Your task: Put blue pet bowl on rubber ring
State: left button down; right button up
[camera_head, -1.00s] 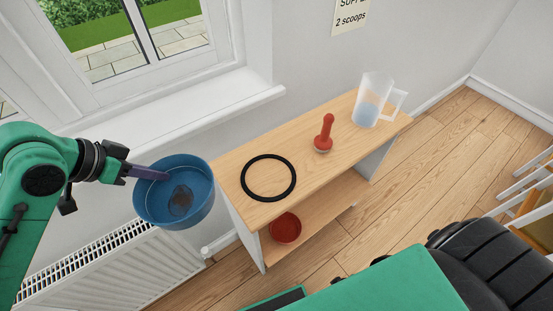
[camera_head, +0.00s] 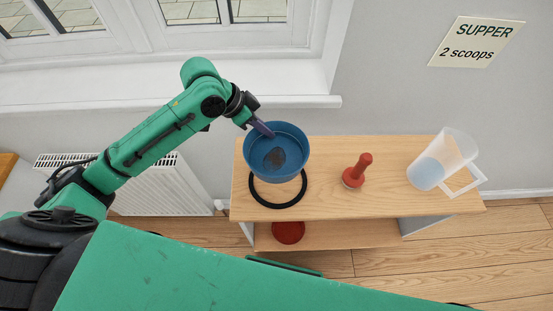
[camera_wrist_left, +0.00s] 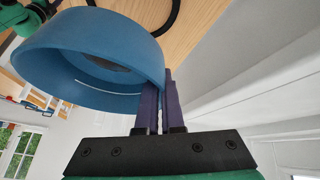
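The blue pet bowl (camera_head: 290,140) is upright, with a dark patch inside on its bottom. My left gripper (camera_head: 266,130) is shut on the bowl's left rim. In the left wrist view the two purple fingers (camera_wrist_left: 160,105) pinch the wall of the bowl (camera_wrist_left: 85,40). The black rubber ring (camera_head: 283,203) lies flat on the wooden shelf top. The bowl covers the ring's far part in the head view and appears to be held above it; the exact gap cannot be told. My right gripper is not in view.
The wooden shelf unit (camera_head: 325,205) also holds a red plunger-like tool (camera_head: 357,171) and a clear jug (camera_head: 440,160) to the right. A red bowl (camera_head: 288,232) sits on the lower shelf. A window sill (camera_head: 200,92) and wall stand behind, with a radiator (camera_head: 160,185) at left.

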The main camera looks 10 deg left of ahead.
pick_arm(q)
jog(key=f, duration=0.6)
jog(key=f+p, duration=0.1)
jog(key=f, duration=0.6)
jog(key=shift+w+d+f, duration=0.1)
jog(key=shift+d+f, duration=0.05)
jog(key=shift+d, duration=0.05)
jog(key=shift+d, duration=0.15)
jog(key=c, duration=1.5)
grip_release()
jog(key=shift+f, duration=0.15)
jog(key=o, duration=0.4)
jog(key=shift+o, duration=0.2)
jog(key=shift+w+r, duration=0.15)
jog(key=shift+r, duration=0.05)
